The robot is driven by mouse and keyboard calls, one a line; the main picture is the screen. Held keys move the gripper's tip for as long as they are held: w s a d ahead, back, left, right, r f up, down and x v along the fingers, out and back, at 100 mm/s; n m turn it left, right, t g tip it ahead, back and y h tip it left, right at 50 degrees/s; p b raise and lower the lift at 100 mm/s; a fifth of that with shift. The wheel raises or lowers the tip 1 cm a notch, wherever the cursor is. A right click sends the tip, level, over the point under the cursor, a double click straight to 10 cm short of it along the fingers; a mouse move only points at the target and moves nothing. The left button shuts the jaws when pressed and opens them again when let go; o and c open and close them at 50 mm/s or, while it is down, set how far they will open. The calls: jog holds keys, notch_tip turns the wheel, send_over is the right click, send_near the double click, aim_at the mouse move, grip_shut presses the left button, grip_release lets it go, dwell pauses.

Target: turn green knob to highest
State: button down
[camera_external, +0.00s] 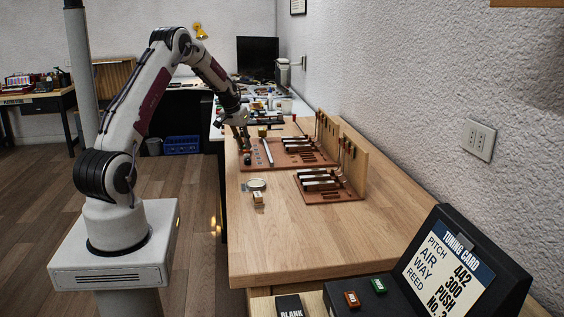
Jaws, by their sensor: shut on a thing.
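My gripper (243,141) points down over the left end of the far red-brown tool board (290,160). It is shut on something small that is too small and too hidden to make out. A small dark round thing (248,159) is right below the fingers. A small yellow-green block (262,131) stands just right of the gripper. A small green piece (378,286) sits on the black case at the front right, far from my gripper. I cannot tell which of these, if any, is the green knob, nor its setting.
A nearer board (329,196) holds several tools, beside upright wooden racks (352,172). A round pale dish (256,184) and a small wooden block (258,199) are on the left. The tuning card (448,273) stands front right. The wooden bench (300,245) is clear in front.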

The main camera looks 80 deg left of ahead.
jog(key=shift+m, duration=0.7)
jog(key=c, duration=1.9)
grip_release()
jog(key=shift+r, duration=0.1)
jog(key=v, duration=1.2)
jog(key=shift+s+a, duration=0.2)
jog(key=shift+a, duration=0.1)
